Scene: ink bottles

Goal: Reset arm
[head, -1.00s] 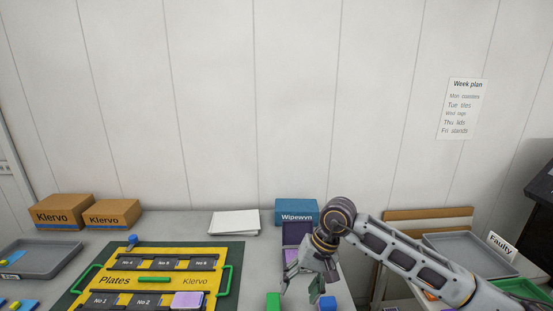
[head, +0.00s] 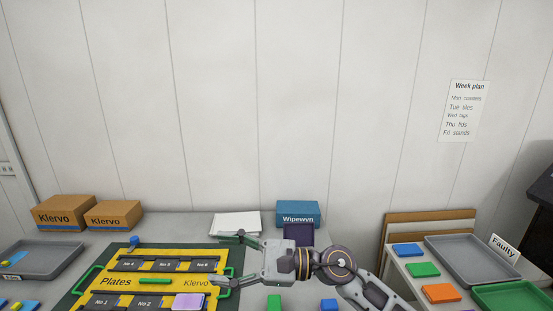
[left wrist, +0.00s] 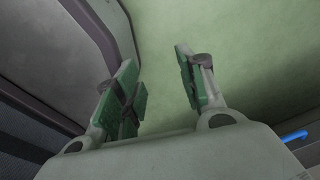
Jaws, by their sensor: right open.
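My right gripper (head: 228,260) is open and empty in the head view. It points left, with its fingers spread over the right edge of the yellow Plates tray (head: 118,281). A lavender block (head: 188,301) sits in the front row of that tray, below and left of the fingers. My left gripper (left wrist: 157,60) shows only in the left wrist view; its fingers are apart with nothing between them. The surface behind it is plain and greenish.
A blue Wipewyn box (head: 298,212) and white sheets (head: 236,223) stand behind the right gripper. Klervo boxes (head: 64,212) stand at the back left. A grey tray (head: 470,262) is at the right by a Faulty sign.

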